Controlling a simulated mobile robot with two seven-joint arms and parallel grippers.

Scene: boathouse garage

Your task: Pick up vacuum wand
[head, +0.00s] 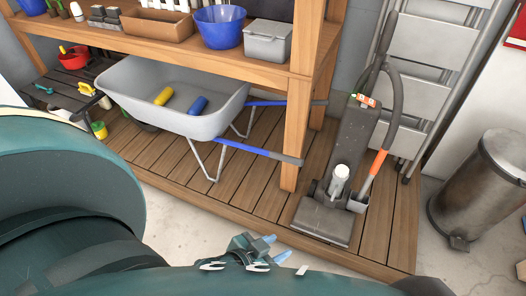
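A dark grey upright vacuum (348,150) stands on the wooden deck, right of the shelf's front post. The vacuum wand (378,163) is on its right side, with an orange section low down and a dark hose looping up to the top. The wand appears to rest against the vacuum. My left gripper (262,243) shows small at the bottom middle, behind my large teal arm. It is well apart from the vacuum, to its lower left, and its finger gap is unclear. My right gripper is not in view.
A wheelbarrow (135,90) stands under the wooden shelf (262,64), its blue handles reaching toward the vacuum. A folded ladder (420,85) leans behind the vacuum. A metal bin (478,190) stands to the right. The concrete floor before the deck's raised edge (270,226) looks clear.

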